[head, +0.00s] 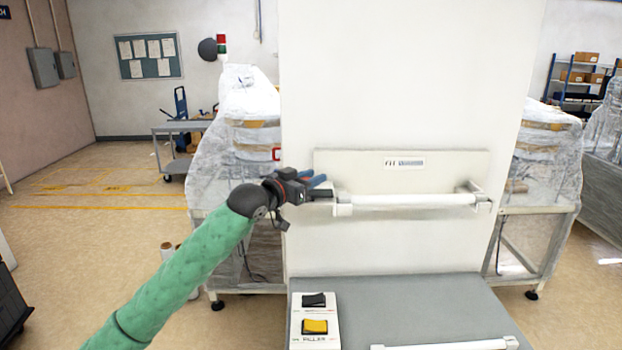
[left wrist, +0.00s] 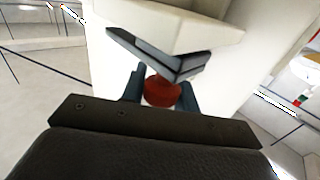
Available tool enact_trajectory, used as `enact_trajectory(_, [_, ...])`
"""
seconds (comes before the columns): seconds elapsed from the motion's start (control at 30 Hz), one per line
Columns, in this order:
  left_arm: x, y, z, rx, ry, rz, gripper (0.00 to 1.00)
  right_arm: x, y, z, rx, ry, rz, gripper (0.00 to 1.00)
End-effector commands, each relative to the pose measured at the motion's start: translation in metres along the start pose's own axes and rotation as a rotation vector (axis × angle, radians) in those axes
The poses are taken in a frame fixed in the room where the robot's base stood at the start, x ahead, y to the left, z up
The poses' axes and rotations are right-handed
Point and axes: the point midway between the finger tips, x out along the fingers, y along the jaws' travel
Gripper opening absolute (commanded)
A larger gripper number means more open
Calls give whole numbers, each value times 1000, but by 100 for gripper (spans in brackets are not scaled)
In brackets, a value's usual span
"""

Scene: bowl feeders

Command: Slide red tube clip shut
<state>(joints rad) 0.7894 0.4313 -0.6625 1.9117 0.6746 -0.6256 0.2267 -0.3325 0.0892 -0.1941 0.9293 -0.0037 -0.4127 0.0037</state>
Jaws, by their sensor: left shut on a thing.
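My left gripper (head: 317,182) is at the left end of the white horizontal tube (head: 410,201) on the tall white panel. In the left wrist view, its two blue-grey fingers are shut on a rounded red part, seemingly the red tube clip (left wrist: 162,92). A dark angled piece (left wrist: 160,56) lies just beyond the red part and hides some of it. In the head view the fingers cover most of the red part, so I cannot tell how far the clip is shut. My right gripper is not in view.
The white panel (head: 400,90) stands close in front, with brackets at the tube's ends. Below is a grey surface (head: 400,300) with a black and a yellow rocker switch (head: 314,326). Plastic-wrapped machines (head: 215,165) flank the panel. Floor at left is open.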

Motion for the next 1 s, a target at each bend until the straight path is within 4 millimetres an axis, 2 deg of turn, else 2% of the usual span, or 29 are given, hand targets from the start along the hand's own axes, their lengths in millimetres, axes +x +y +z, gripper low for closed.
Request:
enact_trajectory(0.17, [8, 7, 0, 0, 0, 1, 0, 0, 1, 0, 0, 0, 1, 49])
enact_trajectory(0.4, [28, 28, 0, -1, 0, 2, 0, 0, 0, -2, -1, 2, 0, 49])
enact_trajectory(0.73, [31, 31, 0, 0, -1, 1, 0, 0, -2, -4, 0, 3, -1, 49])
enact_trajectory(0.77, [31, 32, 0, 0, -1, 1, 34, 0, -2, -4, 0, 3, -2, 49])
enact_trajectory(0.8, [31, 32, 0, 0, -1, 1, 42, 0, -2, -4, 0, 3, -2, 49])
enact_trajectory(0.87, [31, 31, 0, 0, -1, 1, 52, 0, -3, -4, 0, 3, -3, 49])
enact_trajectory(1.0, [31, 31, 0, 0, 0, 0, 52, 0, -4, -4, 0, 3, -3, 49])
